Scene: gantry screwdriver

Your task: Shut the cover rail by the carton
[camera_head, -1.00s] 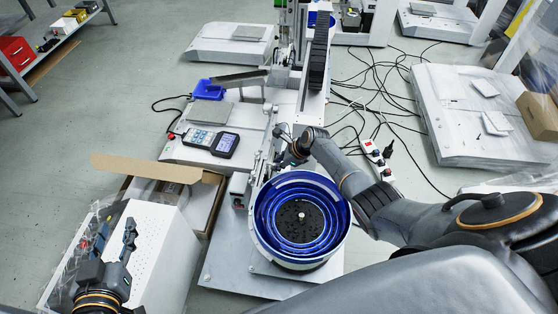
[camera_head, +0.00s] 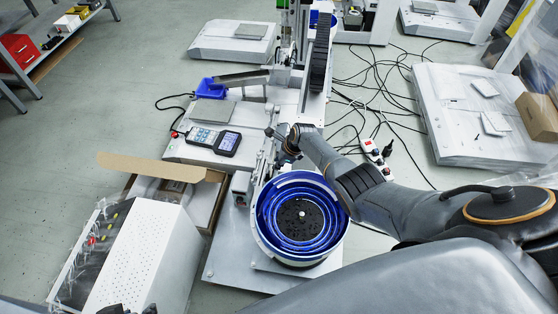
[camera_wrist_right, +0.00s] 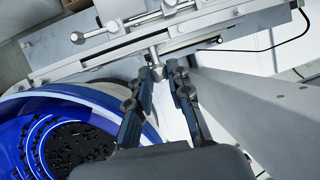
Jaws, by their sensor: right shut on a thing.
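The cover rail (camera_head: 266,165) is a narrow silvery rail beside the blue bowl feeder, on its carton side. In the right wrist view the rail (camera_wrist_right: 120,52) crosses the top of the picture, with a small metal knob (camera_wrist_right: 157,66) sticking out from it. My right gripper (camera_head: 279,136) is at the rail's far end, and its fingers (camera_wrist_right: 164,74) are closed around the knob. The fingertips partly hide the knob. The open carton (camera_head: 200,205) lies left of the rail, with one brown flap raised. Only a dark tip of my left gripper (camera_head: 128,310) shows at the bottom edge.
The blue bowl feeder (camera_head: 300,179) stands close below my right arm. A handheld pendant (camera_head: 228,143) lies on the machine base beyond the carton. A white perforated box (camera_head: 140,255) stands at lower left. Cables and a power strip (camera_head: 375,152) lie on the floor at right.

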